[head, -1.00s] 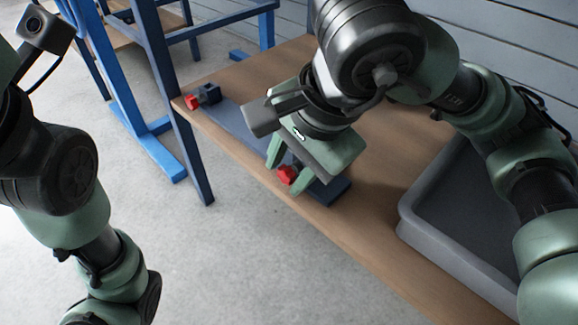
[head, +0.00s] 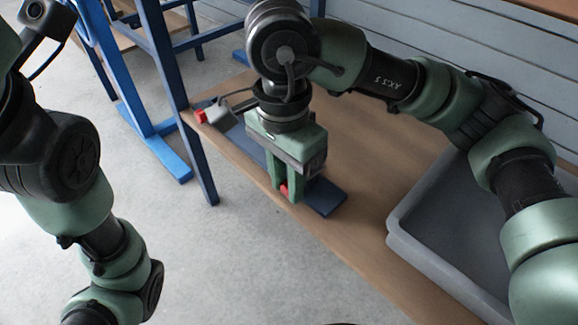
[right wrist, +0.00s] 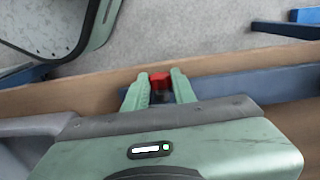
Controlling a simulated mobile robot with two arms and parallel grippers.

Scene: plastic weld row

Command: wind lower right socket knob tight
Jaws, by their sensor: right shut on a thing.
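A red knob (head: 284,190) sits at the near end of a dark blue-grey bar (head: 327,196) that lies along the table's front edge. My right gripper (head: 285,194) points down and is shut on this knob, which is mostly hidden between the fingers. In the right wrist view the red knob (right wrist: 160,80) shows between the two green fingertips (right wrist: 158,78), with a dark socket part below it. A second red knob (head: 200,116) is at the far left end of the bar. My left gripper is out of view; only the left arm shows.
A grey tray (head: 400,240) stands on the wooden table (head: 352,150) to the right. Blue frame posts (head: 178,100) rise beside the table's left end. The table between bar and tray is clear.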

